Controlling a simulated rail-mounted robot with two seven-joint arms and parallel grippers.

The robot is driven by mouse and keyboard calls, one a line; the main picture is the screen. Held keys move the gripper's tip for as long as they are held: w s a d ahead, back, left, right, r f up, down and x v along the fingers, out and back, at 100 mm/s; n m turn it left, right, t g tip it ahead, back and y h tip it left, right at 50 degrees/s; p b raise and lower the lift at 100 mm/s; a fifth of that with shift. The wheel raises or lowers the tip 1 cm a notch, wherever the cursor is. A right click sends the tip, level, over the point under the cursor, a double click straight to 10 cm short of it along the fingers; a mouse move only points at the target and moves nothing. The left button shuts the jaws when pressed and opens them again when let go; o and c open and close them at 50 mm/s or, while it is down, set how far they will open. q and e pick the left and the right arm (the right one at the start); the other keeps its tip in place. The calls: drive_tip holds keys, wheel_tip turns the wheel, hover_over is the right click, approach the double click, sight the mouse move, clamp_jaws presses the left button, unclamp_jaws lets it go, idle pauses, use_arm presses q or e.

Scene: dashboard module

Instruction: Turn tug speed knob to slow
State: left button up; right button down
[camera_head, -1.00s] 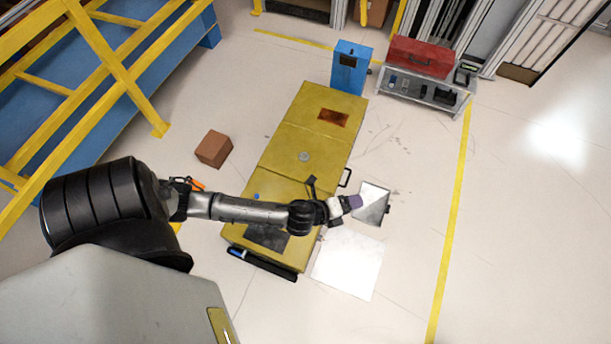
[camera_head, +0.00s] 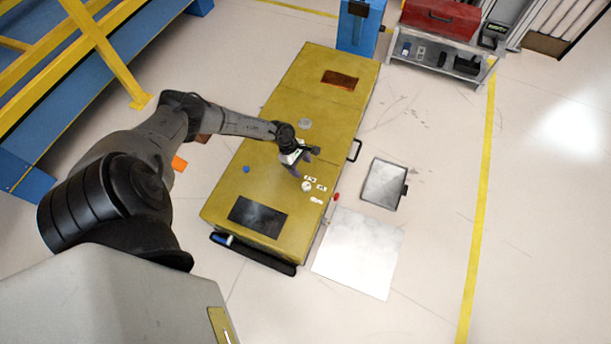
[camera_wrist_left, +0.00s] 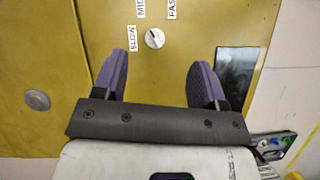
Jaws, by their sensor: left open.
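The yellow tug (camera_head: 262,165) stands on the floor. Its small round white speed knob (camera_head: 306,186) sits on the top panel beside white labels. In the left wrist view the knob (camera_wrist_left: 155,38) shows whole, with the SLOW label (camera_wrist_left: 132,38) to its left and the MID and FAST labels above, partly cut off. A dark mark is on the knob's face, but I cannot tell surely which label it points at. My left gripper (camera_wrist_left: 160,60) is open, its two purple fingers apart on either side below the knob, holding nothing. My right gripper is out of view.
A black panel (camera_head: 257,217), a blue button (camera_head: 246,169) and a grey round cap (camera_head: 305,124) are on the tug's top. A handle (camera_head: 355,150) sticks out at its right side. A grey tray-like plate (camera_head: 384,184) and white sheet (camera_head: 358,252) lie on the floor to the right.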

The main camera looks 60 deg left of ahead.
sight(306, 185)
use_arm(q)
drive_tip(key=shift+m+g+y, duration=0.3)
drive_tip(key=shift+m+g, duration=0.1)
drive_tip(key=shift+m, duration=0.1)
drive_tip(key=f+b, duration=0.2)
drive_tip(key=f, duration=0.2)
drive_tip(key=d+f+b, duration=0.1)
drive_tip(key=f+b, duration=0.2)
drive_tip(key=f, duration=0.2)
drive_tip(key=w+f+b, duration=0.1)
drive_tip(key=f+b, duration=0.1)
drive_tip(key=f, duration=0.2)
drive_tip(key=shift+d+f+b, duration=0.15)
drive_tip(key=shift+f+b, duration=0.05)
drive_tip(key=shift+b, duration=0.1)
drive_tip(key=shift+d+f, duration=0.25)
drive_tip(key=shift+f, duration=0.2)
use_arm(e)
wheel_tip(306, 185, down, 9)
use_arm(q)
drive_tip(key=shift+c, duration=0.2)
